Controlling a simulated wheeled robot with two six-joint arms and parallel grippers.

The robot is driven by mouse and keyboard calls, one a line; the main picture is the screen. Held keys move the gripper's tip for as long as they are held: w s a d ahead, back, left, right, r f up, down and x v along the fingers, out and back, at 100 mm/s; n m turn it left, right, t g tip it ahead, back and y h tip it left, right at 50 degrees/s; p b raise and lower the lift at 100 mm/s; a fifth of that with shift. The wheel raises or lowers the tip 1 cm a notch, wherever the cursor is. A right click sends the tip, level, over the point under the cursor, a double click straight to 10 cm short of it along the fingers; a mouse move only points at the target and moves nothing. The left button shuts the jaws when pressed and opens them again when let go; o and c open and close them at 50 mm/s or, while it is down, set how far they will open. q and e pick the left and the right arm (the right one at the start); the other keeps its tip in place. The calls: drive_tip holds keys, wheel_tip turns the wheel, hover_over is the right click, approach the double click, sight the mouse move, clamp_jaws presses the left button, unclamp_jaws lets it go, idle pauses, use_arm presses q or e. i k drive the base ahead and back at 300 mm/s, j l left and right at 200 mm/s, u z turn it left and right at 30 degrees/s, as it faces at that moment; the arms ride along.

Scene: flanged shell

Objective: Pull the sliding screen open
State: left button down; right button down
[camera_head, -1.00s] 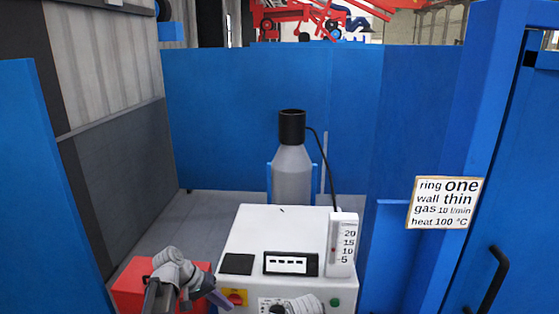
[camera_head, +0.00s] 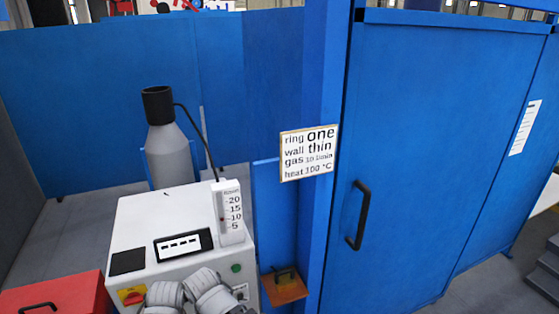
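The sliding screen (camera_head: 440,150) is a tall blue panel in the right half of the view, under a blue top rail (camera_head: 450,22). A black bar handle (camera_head: 361,215) stands upright near its left edge. That left edge is up against the blue post (camera_head: 322,100), with no clear gap showing. Two grey ribbed parts of my arms show at the bottom, in front of the white machine. They are well to the left of the handle and below it. The fingers of both grippers are out of view.
A white machine (camera_head: 133,215) with a grey gas bottle (camera_head: 170,160) behind it stands on the left. A red box (camera_head: 60,297) is at the lower left. A small brown shelf (camera_head: 284,290) juts out below the sign (camera_head: 308,153). Grey steps (camera_head: 545,270) are at the far right.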

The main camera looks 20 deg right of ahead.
sight(434, 106)
drive_tip(key=z, duration=1.95)
